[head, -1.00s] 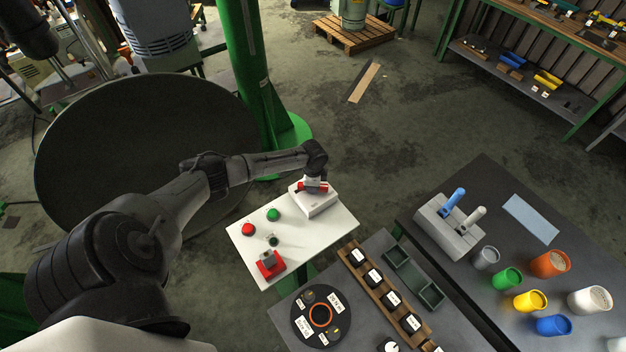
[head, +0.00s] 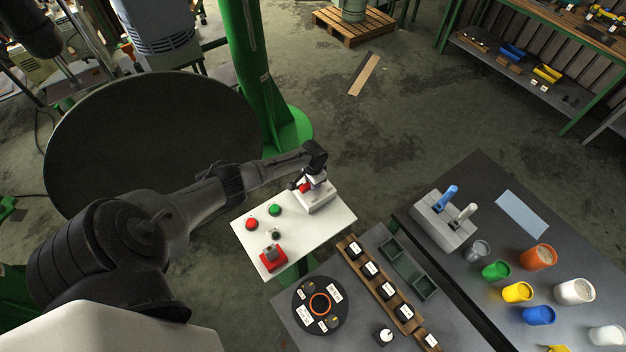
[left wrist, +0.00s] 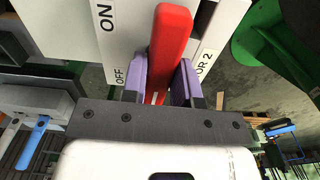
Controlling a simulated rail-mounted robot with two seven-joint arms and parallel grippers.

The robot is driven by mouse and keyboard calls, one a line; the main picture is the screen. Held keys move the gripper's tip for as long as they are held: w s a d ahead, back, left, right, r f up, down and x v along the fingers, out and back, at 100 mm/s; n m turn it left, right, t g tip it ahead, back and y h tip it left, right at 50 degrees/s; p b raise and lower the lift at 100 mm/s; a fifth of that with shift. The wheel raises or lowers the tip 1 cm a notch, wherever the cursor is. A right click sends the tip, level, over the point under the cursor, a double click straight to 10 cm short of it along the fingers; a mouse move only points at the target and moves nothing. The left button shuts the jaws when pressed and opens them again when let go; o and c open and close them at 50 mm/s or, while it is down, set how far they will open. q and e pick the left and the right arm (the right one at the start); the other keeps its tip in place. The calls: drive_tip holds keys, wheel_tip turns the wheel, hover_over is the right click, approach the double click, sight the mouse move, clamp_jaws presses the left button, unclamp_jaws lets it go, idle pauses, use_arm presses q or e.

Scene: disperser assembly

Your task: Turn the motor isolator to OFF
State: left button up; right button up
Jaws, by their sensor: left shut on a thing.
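The motor isolator (head: 318,202) is a pale box at the far right corner of a white panel. Its red handle (left wrist: 168,45) shows large in the left wrist view, and a small part shows in the head view (head: 305,188). My left gripper (left wrist: 163,90) is shut on the red handle, with a purple pad on each side. The ON label (left wrist: 105,17) and the OFF label (left wrist: 119,75) are to the left of the handle. The handle's near end lies beside OFF. In the head view my left wrist partly hides the handle. My right gripper is not in view.
The white panel (head: 330,225) also carries a red button (head: 251,224), a green button (head: 275,210) and a red block (head: 273,258). A green post (head: 255,75) stands behind. A grey table (head: 395,268) with a labelled rack lies in front of the panel.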

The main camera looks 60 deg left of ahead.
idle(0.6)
use_arm(q)
drive_tip(key=o, duration=0.9)
drive_tip(key=shift+r, duration=0.1)
drive_tip(key=shift+r, duration=0.3)
wheel_tip(320, 180, up, 13)
drive_tip(key=shift+r, duration=0.1)
idle(0.3)
